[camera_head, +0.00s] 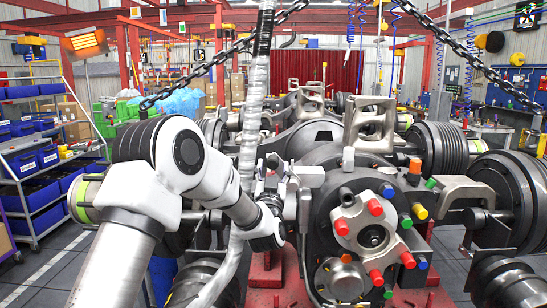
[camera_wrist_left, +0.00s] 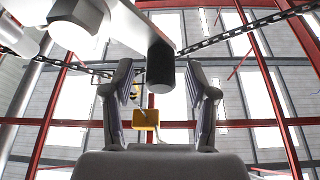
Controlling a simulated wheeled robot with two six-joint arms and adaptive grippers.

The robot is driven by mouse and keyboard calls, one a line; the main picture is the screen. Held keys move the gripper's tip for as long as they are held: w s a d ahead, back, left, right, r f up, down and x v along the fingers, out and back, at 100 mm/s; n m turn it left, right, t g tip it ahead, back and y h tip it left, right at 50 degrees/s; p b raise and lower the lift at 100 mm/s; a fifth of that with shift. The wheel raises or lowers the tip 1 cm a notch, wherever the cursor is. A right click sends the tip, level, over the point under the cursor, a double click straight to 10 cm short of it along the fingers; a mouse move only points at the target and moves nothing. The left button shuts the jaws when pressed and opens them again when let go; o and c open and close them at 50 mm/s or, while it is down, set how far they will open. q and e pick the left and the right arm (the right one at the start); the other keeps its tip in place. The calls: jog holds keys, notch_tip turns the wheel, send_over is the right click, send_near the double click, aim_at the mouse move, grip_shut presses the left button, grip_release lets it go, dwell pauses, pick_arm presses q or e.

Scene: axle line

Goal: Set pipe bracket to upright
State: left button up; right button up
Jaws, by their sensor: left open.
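My left arm comes in from the left in the head view, and its gripper (camera_head: 271,172) is small there, beside the upright silver-wrapped pipe (camera_head: 249,110). A pale bracket-like piece (camera_head: 309,176) is just right of the gripper; I cannot tell for sure that it is the pipe bracket or how it is tilted. In the left wrist view the gripper (camera_wrist_left: 161,85) is open, its two fingers pointing up. A dark round-ended cylinder (camera_wrist_left: 160,66) on a pale plate (camera_wrist_left: 135,20) shows between the fingers, with gaps on both sides. My right gripper is not in view.
A large axle housing (camera_head: 335,215) with red, green, blue and orange caps stands right of the gripper. Heavy chains (camera_head: 215,62) slope across above. Shelves with blue bins (camera_head: 40,160) stand at the left. A yellow box (camera_wrist_left: 146,119) hangs in the background of the wrist view.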

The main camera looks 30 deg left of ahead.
pick_arm(q)
jog(key=shift+x, duration=0.8)
jog(key=shift+a+r, duration=0.1)
jog(key=shift+r, duration=0.05)
jog(key=shift+s+r, duration=0.1)
jog(key=shift+s, duration=0.05)
grip_shut()
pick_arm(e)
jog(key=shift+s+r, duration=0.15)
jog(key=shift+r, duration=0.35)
